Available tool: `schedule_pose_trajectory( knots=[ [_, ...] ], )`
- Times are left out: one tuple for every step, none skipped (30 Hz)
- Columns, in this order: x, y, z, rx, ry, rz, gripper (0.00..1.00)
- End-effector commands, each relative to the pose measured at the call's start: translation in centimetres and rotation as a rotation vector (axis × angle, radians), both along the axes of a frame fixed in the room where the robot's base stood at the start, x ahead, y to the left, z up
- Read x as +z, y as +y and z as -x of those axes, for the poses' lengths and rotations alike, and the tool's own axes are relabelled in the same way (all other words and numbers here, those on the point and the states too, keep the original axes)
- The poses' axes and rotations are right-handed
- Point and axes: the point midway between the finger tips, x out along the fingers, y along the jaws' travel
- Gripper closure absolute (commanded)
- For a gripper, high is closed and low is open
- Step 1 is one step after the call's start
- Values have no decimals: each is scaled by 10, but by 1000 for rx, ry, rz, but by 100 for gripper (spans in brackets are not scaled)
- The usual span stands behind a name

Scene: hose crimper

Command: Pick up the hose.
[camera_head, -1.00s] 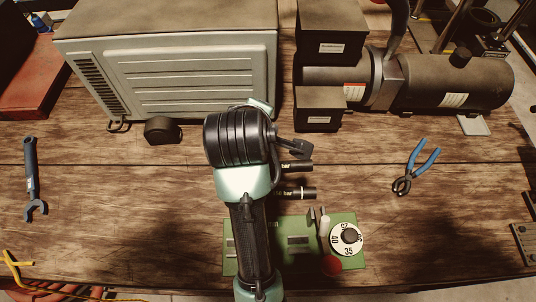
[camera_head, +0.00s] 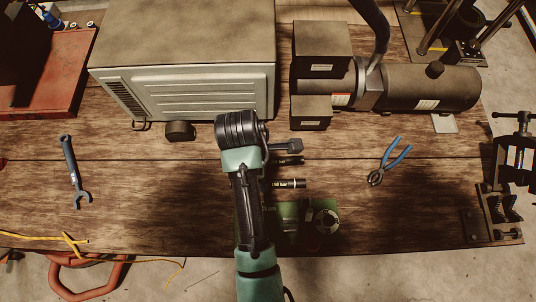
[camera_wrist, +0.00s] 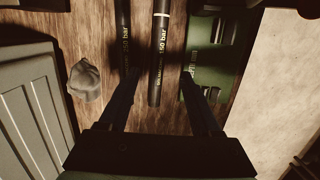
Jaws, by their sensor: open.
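Two black hoses lie side by side on the wooden bench. The banded hose (camera_head: 288,184) has a pale ring near one end, and in the wrist view this hose (camera_wrist: 159,65) carries "150 bar" lettering. The other hose (camera_head: 290,161) lies just behind it; in the wrist view this plain hose (camera_wrist: 124,45) also has yellow lettering, its end hidden by a finger. My gripper (camera_wrist: 159,74) is open and empty, its fingers pointing down on either side of the banded hose in the picture. Their height above it is hard to tell. My arm hides part of both hoses in the head view.
A green crimper (camera_head: 288,211) with a dial (camera_head: 326,222) sits in front of the hoses, partly behind my arm. A grey metal box (camera_head: 190,75) and dark pump unit (camera_head: 425,88) stand behind. Pliers (camera_head: 388,162) lie right, a wrench (camera_head: 75,172) left.

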Motion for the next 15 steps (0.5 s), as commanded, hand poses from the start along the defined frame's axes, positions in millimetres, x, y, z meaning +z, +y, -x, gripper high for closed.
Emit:
schedule_pose_trajectory(
  knots=[
    [-8, -2, 2, -2, 5, 0, 35],
    [-13, -3, 1, -1, 3, 0, 35],
    [-18, -3, 0, -2, 2, 0, 35],
    [-22, -4, 0, -2, 2, 1, 35],
    [-25, -4, 0, -2, 0, 0, 35],
    [-28, -5, 0, -2, 0, 0, 35],
    [-30, -5, 0, -2, -1, 0, 35],
    [-31, -5, 0, -2, -2, 0, 35],
    [-33, -5, 0, -2, -2, 0, 35],
    [-34, -5, 0, -2, -2, 0, 35],
    [-36, -5, -1, -2, -1, 0, 35],
    [-39, -5, -1, -2, -1, 0, 35],
    [-41, -5, -1, -2, 0, 0, 35],
    [-45, -5, -1, -1, 0, 0, 35],
    [-49, -5, -1, -1, 1, 0, 35]
  ],
)
